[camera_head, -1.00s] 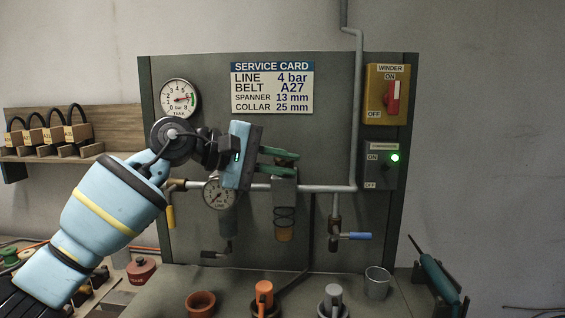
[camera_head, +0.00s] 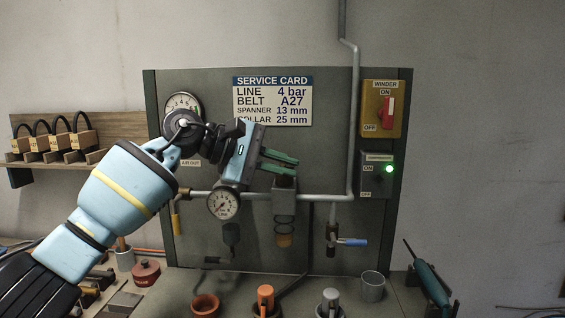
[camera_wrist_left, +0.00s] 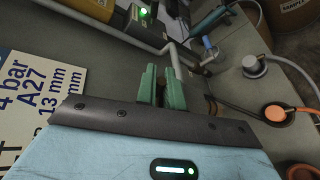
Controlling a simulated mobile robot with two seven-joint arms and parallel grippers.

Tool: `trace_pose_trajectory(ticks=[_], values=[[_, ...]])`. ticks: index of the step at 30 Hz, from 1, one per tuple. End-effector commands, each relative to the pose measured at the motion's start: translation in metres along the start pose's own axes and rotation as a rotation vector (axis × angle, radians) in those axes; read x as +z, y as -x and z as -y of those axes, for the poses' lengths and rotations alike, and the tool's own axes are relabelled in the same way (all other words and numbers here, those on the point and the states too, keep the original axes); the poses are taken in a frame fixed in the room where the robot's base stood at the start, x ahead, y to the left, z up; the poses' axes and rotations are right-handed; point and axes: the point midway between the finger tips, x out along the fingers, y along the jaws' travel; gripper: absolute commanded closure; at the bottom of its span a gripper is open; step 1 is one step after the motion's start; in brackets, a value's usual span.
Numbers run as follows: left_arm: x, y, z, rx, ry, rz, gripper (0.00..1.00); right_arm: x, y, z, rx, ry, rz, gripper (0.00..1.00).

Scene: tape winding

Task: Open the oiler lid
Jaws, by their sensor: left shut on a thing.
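The oiler (camera_head: 284,203) hangs on the grey pipe of the panel, with an amber bowl (camera_head: 284,240) at its bottom. My left gripper (camera_head: 282,163) reaches in from the left, its two green fingers pointing right just above the oiler's top. The fingers are shut on the small oiler lid, which they mostly hide. In the left wrist view the green fingers (camera_wrist_left: 161,88) stand close together with a narrow dark gap between them. How far the lid is raised cannot be told. My right gripper is in neither view.
The line gauge (camera_head: 223,204) sits left of the oiler, partly near my gripper. A blue-handled valve (camera_head: 350,242) is to its right. The service card (camera_head: 272,101) is above. Cups and an orange-capped item (camera_head: 266,298) stand on the bench below.

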Motion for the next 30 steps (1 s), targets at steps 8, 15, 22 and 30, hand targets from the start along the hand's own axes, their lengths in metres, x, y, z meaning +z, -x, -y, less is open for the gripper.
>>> trace_pose_trajectory(ticks=[8, 15, 22, 30], values=[[0.0, 0.003, -0.014, -0.065, 0.152, 0.033, 1.0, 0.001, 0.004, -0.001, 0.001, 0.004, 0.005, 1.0], [-0.003, 0.003, -0.018, -0.105, 0.237, 0.05, 1.0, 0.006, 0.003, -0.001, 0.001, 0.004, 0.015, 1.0], [-0.004, 0.003, -0.021, -0.128, 0.287, 0.062, 1.0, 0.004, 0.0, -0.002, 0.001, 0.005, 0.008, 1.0], [-0.004, 0.004, -0.023, -0.138, 0.306, 0.067, 1.0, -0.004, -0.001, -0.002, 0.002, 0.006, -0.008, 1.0]])
